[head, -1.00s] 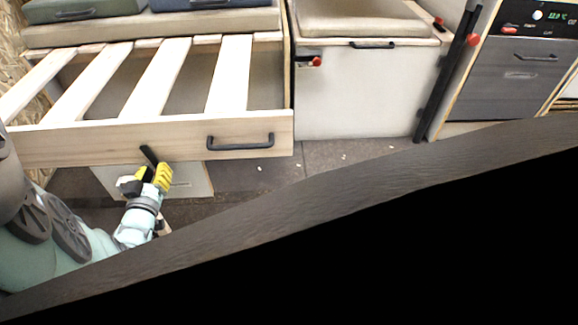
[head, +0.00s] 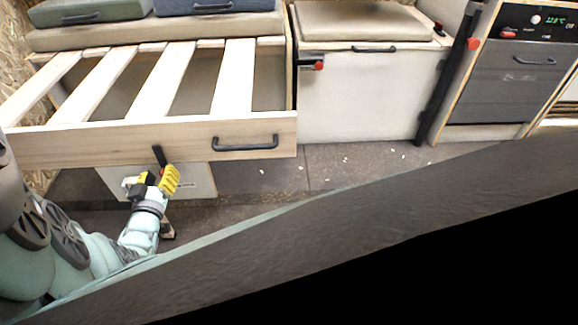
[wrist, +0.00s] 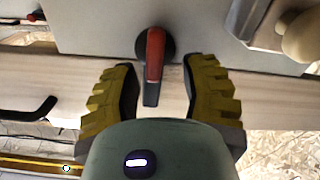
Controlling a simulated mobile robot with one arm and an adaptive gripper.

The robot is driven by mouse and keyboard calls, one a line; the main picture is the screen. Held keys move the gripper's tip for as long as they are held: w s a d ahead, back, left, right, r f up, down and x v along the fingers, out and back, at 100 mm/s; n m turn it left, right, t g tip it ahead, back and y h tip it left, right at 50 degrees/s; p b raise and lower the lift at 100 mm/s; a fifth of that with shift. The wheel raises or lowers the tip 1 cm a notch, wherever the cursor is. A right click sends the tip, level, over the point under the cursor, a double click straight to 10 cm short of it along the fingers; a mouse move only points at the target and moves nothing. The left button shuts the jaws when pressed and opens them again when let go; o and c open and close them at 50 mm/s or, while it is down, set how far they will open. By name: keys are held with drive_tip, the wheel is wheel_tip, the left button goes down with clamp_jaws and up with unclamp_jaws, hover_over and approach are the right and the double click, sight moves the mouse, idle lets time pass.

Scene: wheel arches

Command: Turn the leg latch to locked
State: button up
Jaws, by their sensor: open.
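The leg latch (wrist: 155,56) shows in the wrist view as a red and black lever on a round black base, at the pale wooden front board. In the head view the black end of the latch (head: 158,155) stands up in front of that board, leaning slightly left. My gripper (wrist: 160,75) is open, with one yellow finger on each side of the lever and visible gaps between. In the head view my gripper (head: 158,182) is just below the board, and it hides the lower part of the latch.
The slatted bed frame's front board (head: 80,143) carries a black handle (head: 246,143). A white panel (head: 195,180) stands below it. A white chest (head: 355,100) and a grey drawer unit (head: 515,80) are to the right. A dark wood-like surface (head: 400,200) crosses the foreground.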

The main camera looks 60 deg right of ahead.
drive_tip(key=shift+v, duration=1.25)
drive_tip(key=v, duration=0.9)
drive_tip(key=shift+s+a, duration=0.15)
drive_tip(key=shift+s, duration=0.1)
